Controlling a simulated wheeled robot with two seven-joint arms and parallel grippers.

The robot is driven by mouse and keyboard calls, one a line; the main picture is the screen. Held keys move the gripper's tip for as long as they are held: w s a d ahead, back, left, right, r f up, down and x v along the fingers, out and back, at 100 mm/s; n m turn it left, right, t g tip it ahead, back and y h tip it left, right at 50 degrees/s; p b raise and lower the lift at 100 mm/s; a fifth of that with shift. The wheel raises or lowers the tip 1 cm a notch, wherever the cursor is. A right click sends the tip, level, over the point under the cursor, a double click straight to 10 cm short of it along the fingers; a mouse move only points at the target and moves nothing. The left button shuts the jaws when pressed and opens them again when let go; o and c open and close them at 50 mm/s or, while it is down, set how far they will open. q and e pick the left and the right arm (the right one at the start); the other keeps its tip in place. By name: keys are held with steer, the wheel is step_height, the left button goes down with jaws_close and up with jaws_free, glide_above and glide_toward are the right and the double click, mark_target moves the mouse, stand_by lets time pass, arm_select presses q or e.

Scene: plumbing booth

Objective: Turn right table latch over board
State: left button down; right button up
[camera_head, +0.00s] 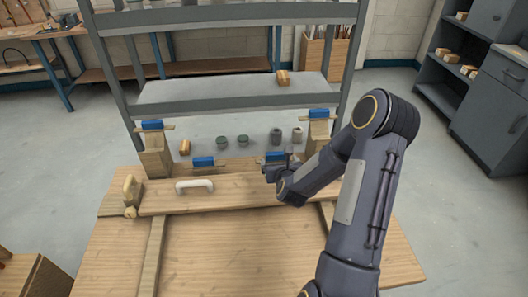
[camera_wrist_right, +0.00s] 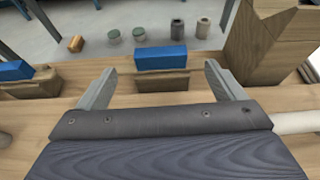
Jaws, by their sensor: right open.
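The wooden board (camera_head: 235,196) lies along the back of the wooden table (camera_head: 240,255) and carries a white handle (camera_head: 195,185). The matching right latch is hidden behind my right arm in the head view. In the right wrist view a cream rounded piece (camera_wrist_right: 295,122) shows at the right edge, beside my gripper; I cannot tell whether it is that latch. My right gripper (camera_wrist_right: 160,84) is open and empty, its fingers pointing toward the back, with a blue-topped wooden clamp (camera_wrist_right: 161,60) beyond them. My left gripper is out of view.
Tall wooden blocks with blue tops stand at the back left (camera_head: 155,160) and back right (camera_head: 317,135). A grey shelf rack (camera_head: 220,102) rises behind the table. Small cups and cylinders (camera_head: 243,141) sit behind the board. The table's front is clear.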

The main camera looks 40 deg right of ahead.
mark_target(277, 155)
steer(key=p+x, duration=0.1)
steer(key=x, duration=0.6)
steer(key=shift+w+d+f+p, duration=0.15)
steer(key=shift+w+d+p, duration=0.05)
steer(key=shift+w+p, duration=0.15)
steer(key=shift+s, duration=0.1)
